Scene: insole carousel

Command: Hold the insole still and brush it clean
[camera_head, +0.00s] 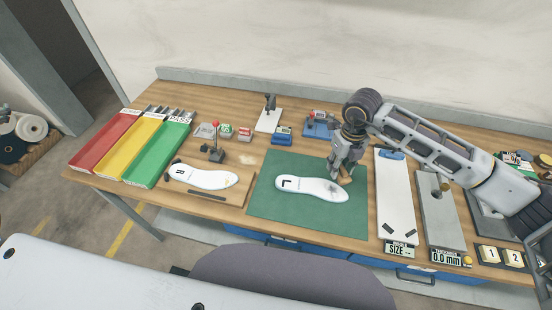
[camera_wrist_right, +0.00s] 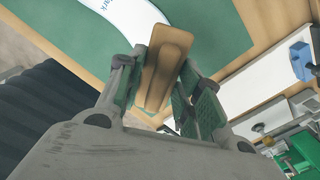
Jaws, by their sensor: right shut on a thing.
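A white insole marked L (camera_head: 310,189) lies flat on the green mat (camera_head: 275,213), with a dark smudge near its right end. Part of the insole also shows in the right wrist view (camera_wrist_right: 130,15). My right gripper (camera_head: 342,173) is shut on a brown brush (camera_wrist_right: 165,60), seen as a wooden block between its fingers. It is at the right end of the insole. I cannot tell whether the brush touches the insole; its bristles are hidden. My left gripper is not in view. Nothing is seen holding the insole.
A second white insole marked R (camera_head: 207,176) lies in a wooden fixture at left. Red (camera_head: 105,137), yellow (camera_head: 131,145) and green (camera_head: 157,153) trays stand further left. A white size board (camera_head: 394,195) and a grey thickness gauge (camera_head: 437,210) lie right of the mat.

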